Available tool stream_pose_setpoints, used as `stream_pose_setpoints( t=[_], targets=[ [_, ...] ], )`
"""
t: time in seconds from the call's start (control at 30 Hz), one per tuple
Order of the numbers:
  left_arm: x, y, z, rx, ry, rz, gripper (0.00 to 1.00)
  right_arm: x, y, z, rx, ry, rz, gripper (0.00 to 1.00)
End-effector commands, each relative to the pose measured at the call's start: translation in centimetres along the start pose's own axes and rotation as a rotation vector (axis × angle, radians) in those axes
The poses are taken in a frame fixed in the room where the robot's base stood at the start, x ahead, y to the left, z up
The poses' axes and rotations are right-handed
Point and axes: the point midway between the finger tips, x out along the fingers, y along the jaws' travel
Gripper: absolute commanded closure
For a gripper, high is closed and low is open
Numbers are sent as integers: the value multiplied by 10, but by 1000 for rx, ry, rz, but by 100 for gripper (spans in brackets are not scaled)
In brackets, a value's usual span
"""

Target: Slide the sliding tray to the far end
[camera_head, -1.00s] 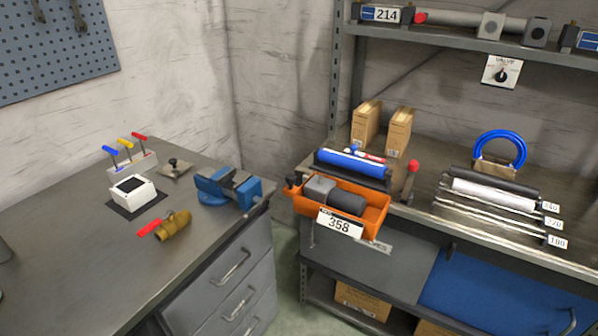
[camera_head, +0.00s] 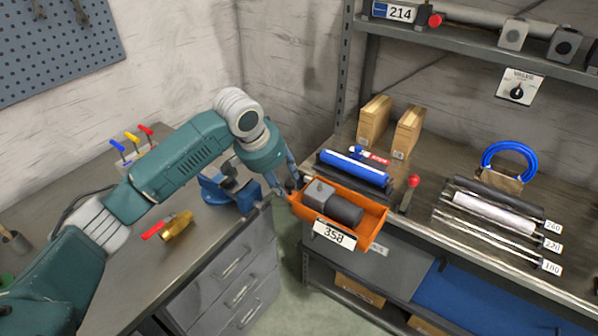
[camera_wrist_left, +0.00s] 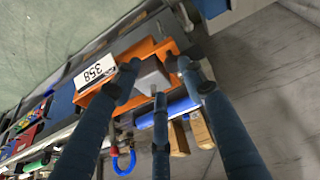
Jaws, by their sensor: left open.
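The sliding tray is an orange open bin (camera_head: 376,228) with a white 358 label (camera_head: 334,233) on its front. It holds a grey block with a dark cylinder (camera_head: 345,209) and juts out at the shelf's front left edge. My left gripper (camera_head: 284,189) is open at the tray's left end, by a dark knob (camera_head: 293,184) that its fingers partly hide. In the left wrist view, the spread fingers (camera_wrist_left: 158,72) lie over the tray (camera_wrist_left: 165,47) and its grey block; I cannot tell whether they touch. My right gripper is not in view.
A blue roller (camera_head: 354,166) lies behind the tray, and a red-tipped lever (camera_head: 412,182) stands to its right. Several rods (camera_head: 494,210) lie further right. A blue vise (camera_head: 232,190) and a brass valve (camera_head: 177,225) sit on the left bench (camera_head: 205,266).

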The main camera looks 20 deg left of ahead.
Motion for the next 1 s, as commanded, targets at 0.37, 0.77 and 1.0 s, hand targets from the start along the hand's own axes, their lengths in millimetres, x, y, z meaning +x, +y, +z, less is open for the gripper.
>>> stream_pose_setpoints(
  t=[0.37,0.77,1.0],
  targets=[
    [-42,-15,-14,-2,-23,-26,58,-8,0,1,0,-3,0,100],
    [30,-17,-14,-2,-20,-27,58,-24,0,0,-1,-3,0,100],
    [52,-17,-14,-1,-17,-26,58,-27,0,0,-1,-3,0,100]
  ],
)
